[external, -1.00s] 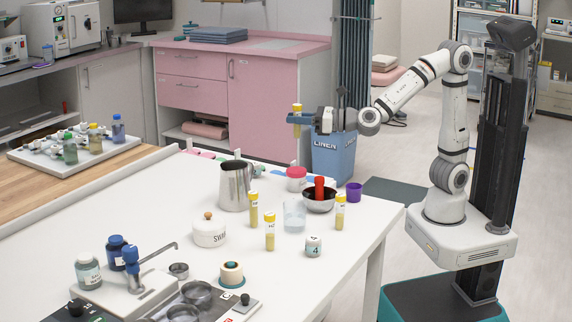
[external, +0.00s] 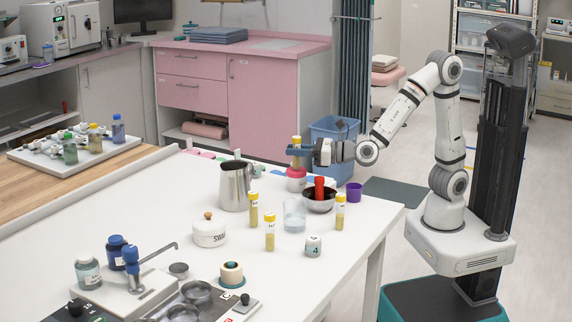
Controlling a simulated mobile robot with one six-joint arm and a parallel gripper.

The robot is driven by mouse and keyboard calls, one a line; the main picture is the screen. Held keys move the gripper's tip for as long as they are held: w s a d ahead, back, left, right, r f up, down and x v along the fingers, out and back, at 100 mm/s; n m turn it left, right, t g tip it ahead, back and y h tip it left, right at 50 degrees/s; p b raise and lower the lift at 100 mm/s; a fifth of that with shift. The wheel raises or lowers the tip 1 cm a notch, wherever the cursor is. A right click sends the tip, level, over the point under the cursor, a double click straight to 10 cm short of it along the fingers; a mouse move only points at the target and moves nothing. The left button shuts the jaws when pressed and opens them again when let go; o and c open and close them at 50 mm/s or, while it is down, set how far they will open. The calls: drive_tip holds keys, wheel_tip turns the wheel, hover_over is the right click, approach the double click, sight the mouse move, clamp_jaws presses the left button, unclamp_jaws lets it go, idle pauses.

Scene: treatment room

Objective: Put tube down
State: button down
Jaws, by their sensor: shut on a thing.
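My gripper (external: 299,150) is shut on a yellow-capped tube (external: 297,140), held upright over the far right part of the white table (external: 165,210). The tube's lower part is hidden behind or just above a jar with a pink-red lid (external: 296,173); I cannot tell the gap between them. Three more yellow-capped tubes stand upright on the table: one beside the steel pitcher (external: 253,209), one nearer the front (external: 270,232), and one on the right (external: 340,212).
The table's front right is clear.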

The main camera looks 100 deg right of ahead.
drive_tip(key=shift+f, duration=0.2)
drive_tip(key=c, duration=1.3)
unclamp_jaws()
drive_tip(key=shift+r, duration=0.1)
drive_tip(key=shift+r, duration=0.1)
